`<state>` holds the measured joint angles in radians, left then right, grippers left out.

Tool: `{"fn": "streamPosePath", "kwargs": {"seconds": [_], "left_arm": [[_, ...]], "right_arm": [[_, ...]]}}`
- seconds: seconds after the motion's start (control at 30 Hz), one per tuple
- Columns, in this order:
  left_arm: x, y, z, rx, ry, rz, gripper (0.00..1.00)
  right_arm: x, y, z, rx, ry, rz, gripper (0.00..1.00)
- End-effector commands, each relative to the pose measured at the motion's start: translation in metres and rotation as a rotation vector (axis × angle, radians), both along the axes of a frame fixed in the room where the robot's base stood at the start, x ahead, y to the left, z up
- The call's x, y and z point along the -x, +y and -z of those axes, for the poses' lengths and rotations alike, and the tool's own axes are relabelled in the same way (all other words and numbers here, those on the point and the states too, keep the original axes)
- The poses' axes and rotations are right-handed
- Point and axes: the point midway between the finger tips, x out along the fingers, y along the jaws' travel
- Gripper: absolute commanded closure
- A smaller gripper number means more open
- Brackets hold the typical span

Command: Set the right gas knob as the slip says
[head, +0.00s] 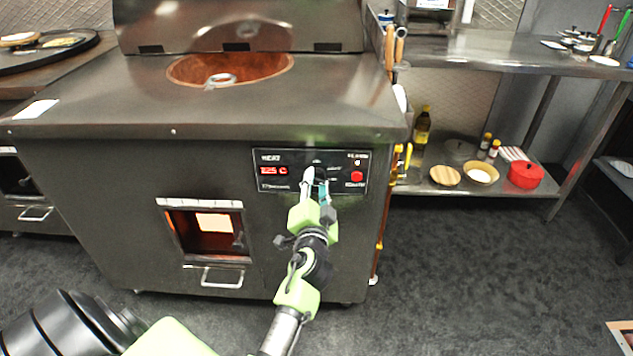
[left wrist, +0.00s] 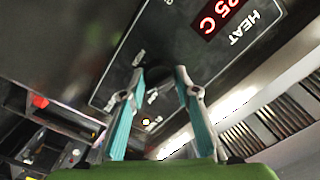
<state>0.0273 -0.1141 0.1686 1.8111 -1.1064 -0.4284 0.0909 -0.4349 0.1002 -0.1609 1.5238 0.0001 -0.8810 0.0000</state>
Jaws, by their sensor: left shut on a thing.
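A black control panel (head: 345,186) on the front of the steel tandoor has a red display (head: 273,171), its number ending in 25 C. A dark round knob (left wrist: 158,84) sits on this panel. My left gripper (head: 316,176) is at the panel, its fingers closed on either side of the knob. In the left wrist view the two teal-lined fingers (left wrist: 157,92) reach to the panel around the knob. The knob's pointer cannot be made out. A white slip of paper (head: 37,109) lies on the tandoor's left top; its writing is unreadable. My right gripper is not in view.
A red button (head: 357,176) sits right of the knob. Yellow valve handles (head: 401,160) are on the tandoor's right side. A lit firebox opening (head: 213,225) with a handle is to the lower left. A steel shelf (head: 500,183) with bowls and bottles stands at the right.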

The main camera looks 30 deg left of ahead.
Motion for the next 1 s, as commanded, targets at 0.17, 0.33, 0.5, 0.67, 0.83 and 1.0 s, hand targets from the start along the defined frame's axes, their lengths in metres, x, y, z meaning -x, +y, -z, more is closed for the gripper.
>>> {"fn": "streamPosePath", "kwargs": {"seconds": [0.17,0.33,0.5,0.67,0.83,1.0], "left_arm": [[0.000,0.001,-0.002,-0.087,0.053,-0.001,0.92],[0.000,0.001,-0.002,-0.139,0.083,-0.001,0.92],[0.000,0.001,-0.002,-0.164,0.099,-0.001,0.92],[0.000,0.001,-0.002,-0.170,0.102,-0.002,0.92],[0.000,0.001,-0.002,-0.170,0.102,-0.002,0.92],[0.000,0.001,-0.002,-0.169,0.100,-0.001,0.55]], "right_arm": [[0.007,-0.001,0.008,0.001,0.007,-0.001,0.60],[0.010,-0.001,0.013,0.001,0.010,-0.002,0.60],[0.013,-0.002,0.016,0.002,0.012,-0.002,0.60],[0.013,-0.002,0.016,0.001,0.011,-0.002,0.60],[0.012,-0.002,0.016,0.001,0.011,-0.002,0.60],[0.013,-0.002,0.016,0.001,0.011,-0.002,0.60]]}}
